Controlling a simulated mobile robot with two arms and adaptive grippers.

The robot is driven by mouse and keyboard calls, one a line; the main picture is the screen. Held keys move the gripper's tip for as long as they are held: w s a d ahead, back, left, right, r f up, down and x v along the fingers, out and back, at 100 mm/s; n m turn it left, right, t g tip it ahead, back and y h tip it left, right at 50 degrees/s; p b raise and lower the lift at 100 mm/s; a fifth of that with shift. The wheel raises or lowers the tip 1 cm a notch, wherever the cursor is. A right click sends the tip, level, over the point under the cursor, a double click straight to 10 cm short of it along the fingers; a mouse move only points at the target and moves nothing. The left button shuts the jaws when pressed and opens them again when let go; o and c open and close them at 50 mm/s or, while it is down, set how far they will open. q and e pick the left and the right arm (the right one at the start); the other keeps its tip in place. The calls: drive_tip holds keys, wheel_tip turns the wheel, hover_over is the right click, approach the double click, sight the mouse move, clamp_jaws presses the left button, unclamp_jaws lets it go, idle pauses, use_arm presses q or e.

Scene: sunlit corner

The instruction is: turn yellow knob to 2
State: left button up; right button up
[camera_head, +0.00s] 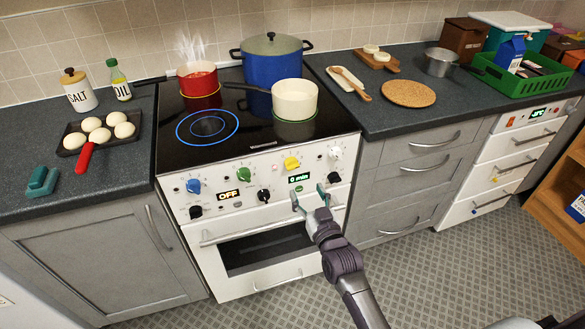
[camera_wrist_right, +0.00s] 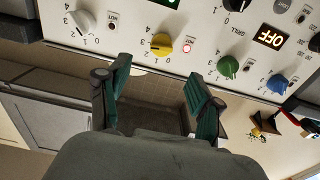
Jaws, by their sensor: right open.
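The yellow knob (camera_head: 291,163) is on the white front panel of the cooker, right of centre. It also shows in the right wrist view (camera_wrist_right: 161,44), with small numbers around it; I cannot read its setting for certain. My right gripper (camera_head: 308,196) is open and empty in front of the panel, a little below the yellow knob and apart from it. In the wrist view its two teal fingers (camera_wrist_right: 160,75) are spread below the knob, touching nothing. My left gripper is not in view.
Nearby are a green knob (camera_head: 244,174), a blue knob (camera_head: 193,186), a white knob (camera_head: 336,153) and several black knobs. The oven handle (camera_head: 260,231) sticks out below. On the hob stand a steaming red pot (camera_head: 198,80), a blue pot (camera_head: 271,62) and a cream saucepan (camera_head: 295,98).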

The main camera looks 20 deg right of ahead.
sight(294, 169)
drive_tip(key=w, duration=0.9)
drive_tip(key=shift+w+a+f, duration=0.1)
drive_tip(key=shift+w+a, duration=0.15)
drive_tip(key=shift+w, duration=0.55)
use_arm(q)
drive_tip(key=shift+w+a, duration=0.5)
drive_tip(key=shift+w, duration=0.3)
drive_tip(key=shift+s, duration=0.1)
use_arm(e)
drive_tip(key=shift+c, duration=1.2)
drive_tip(key=c, duration=0.9)
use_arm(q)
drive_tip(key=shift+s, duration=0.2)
